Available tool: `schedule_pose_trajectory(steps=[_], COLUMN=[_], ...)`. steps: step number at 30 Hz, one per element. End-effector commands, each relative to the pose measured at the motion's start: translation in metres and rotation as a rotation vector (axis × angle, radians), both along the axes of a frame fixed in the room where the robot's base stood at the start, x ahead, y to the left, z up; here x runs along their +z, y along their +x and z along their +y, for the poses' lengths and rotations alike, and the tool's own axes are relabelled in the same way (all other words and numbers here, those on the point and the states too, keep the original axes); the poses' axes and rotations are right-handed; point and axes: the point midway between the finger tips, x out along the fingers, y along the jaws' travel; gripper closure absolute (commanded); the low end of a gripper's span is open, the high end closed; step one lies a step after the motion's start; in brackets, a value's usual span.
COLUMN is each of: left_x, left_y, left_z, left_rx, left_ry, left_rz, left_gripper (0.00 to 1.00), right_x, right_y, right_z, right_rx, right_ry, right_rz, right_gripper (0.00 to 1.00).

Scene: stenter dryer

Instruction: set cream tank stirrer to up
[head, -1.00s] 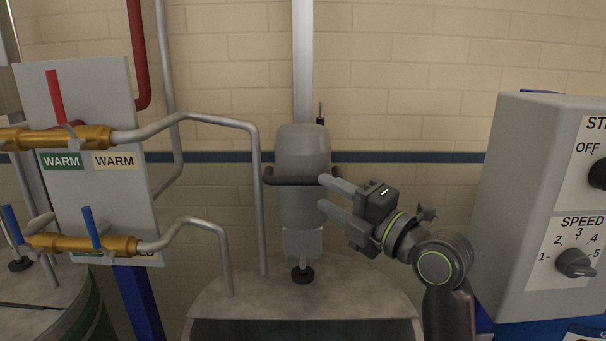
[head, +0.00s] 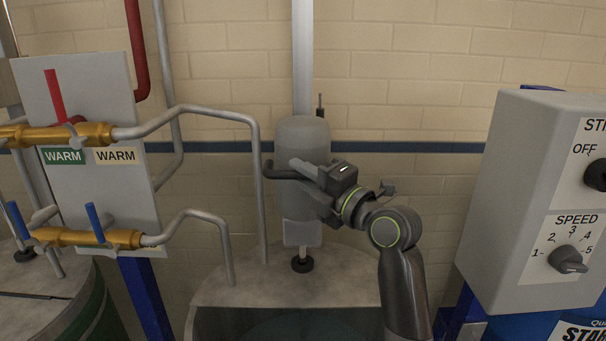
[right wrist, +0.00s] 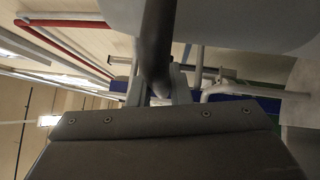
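The cream tank stirrer (head: 305,215) is a grey rounded motor on a vertical pole, with its short shaft and a black foot just above the pale tank lid (head: 345,275). A dark handle bar (head: 282,174) crosses its front; its left end shows, the right part is hidden by my gripper. My right gripper (head: 308,170) is at the right half of this handle. In the right wrist view, the dark bar (right wrist: 157,45) runs between the two fingers, which look closed against it. My left gripper is not in view.
A grey control box (head: 530,190) with knobs stands at the right. A panel with brass valves (head: 85,134) and bent grey pipes (head: 258,195) stand left of the stirrer. The tiled wall is behind. Space above the stirrer along the pole (head: 302,60) is clear.

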Motion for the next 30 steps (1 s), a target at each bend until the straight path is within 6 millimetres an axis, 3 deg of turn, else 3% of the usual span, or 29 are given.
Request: schedule_pose_trajectory(steps=[4,12,17,23,30], left_x=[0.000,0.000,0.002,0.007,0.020], left_y=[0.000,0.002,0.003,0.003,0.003], left_z=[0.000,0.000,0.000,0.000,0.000], left_rx=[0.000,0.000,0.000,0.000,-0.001], left_ry=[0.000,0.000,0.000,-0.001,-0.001], left_rz=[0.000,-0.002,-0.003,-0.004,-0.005], left_gripper=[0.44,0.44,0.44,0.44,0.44], right_x=[0.000,0.001,0.014,0.060,0.142], right_y=[0.000,0.000,0.000,-0.001,-0.001], right_z=[0.000,0.000,0.000,0.000,-0.001], right_rx=[0.000,0.000,0.000,-0.002,-0.003], right_ry=[0.000,-0.001,-0.001,0.000,0.001], right_rz=[0.000,0.001,-0.005,-0.015,-0.016], right_gripper=[1.00,1.00,1.00,1.00,1.00])
